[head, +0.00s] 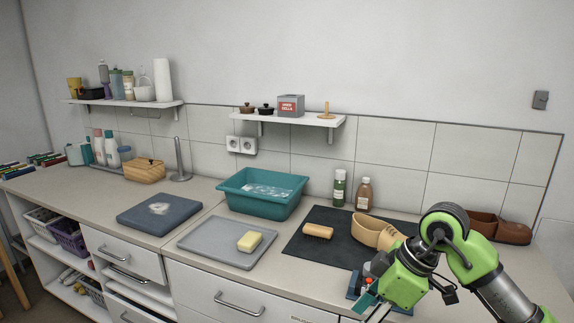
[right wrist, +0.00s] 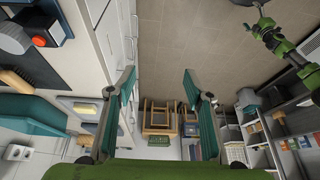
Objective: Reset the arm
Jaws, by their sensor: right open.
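My right arm, green with dark joints, reaches in from the lower right of the head view. Its right gripper (head: 366,302) is at the bottom edge, by the counter's front, partly cut off. In the right wrist view the right gripper (right wrist: 158,82) shows two teal fingers spread wide with nothing between them. Beyond them are the tiled floor and a wooden stool (right wrist: 160,115). My left gripper is not seen in the head view; part of a green arm shows at the upper right of the wrist view.
Beside the right gripper lies a dark mat (head: 312,236) with a brush (head: 318,231) and a tan shoe (head: 372,231). A teal basin (head: 262,205), a grey tray (head: 205,243) with a yellow sponge (head: 249,241), and brown shoes (head: 512,232) stand on the counter.

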